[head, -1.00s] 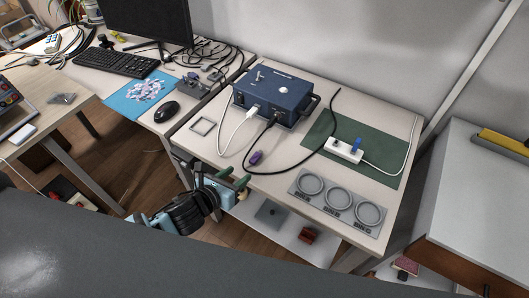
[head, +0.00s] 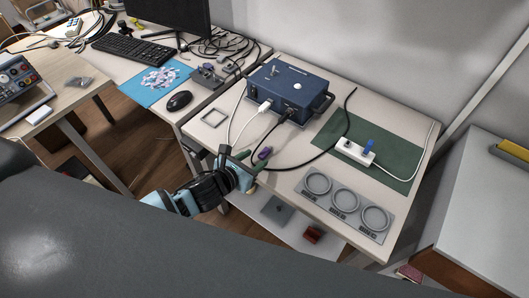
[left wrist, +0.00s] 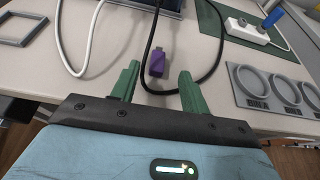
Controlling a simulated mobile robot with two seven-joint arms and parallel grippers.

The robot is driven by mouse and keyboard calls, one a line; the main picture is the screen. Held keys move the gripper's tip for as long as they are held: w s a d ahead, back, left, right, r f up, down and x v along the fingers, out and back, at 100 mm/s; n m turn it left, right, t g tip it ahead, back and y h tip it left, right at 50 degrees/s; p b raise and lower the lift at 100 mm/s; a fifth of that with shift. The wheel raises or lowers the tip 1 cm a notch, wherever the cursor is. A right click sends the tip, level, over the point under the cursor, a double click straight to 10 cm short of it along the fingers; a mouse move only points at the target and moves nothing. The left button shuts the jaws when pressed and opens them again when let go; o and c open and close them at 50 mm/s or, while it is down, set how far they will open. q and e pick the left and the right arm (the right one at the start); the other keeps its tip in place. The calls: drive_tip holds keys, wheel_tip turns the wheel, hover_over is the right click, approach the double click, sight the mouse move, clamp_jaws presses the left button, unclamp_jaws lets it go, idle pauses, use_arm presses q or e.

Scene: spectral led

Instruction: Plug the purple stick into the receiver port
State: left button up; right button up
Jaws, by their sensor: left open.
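The purple stick (head: 264,153) lies on the white table near its front edge. In the left wrist view the purple stick (left wrist: 157,63) lies between the tips of my left gripper (left wrist: 159,74), just beyond them. My left gripper (head: 247,161) is open and empty, its green fingers at the table's front edge. A blue box (head: 290,84) with a white and a black cable plugged into its front stands at the back. A white strip (head: 353,153) with a blue stick upright in it lies on a green mat. Which of these is the receiver is not clear. My right gripper is not in view.
The black cable (head: 311,160) loops on the table close around the purple stick. A grey plate with three rings (head: 344,202) lies at the front right. A square grey frame (head: 214,117) lies at the left. A lower shelf (head: 290,226) shows below the table.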

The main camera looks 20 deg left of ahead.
sight(264, 152)
use_arm(q)
drive_tip(key=shift+x, duration=2.25)
drive_tip(key=shift+a+f, duration=0.15)
drive_tip(key=shift+c, duration=0.2)
clamp_jaws()
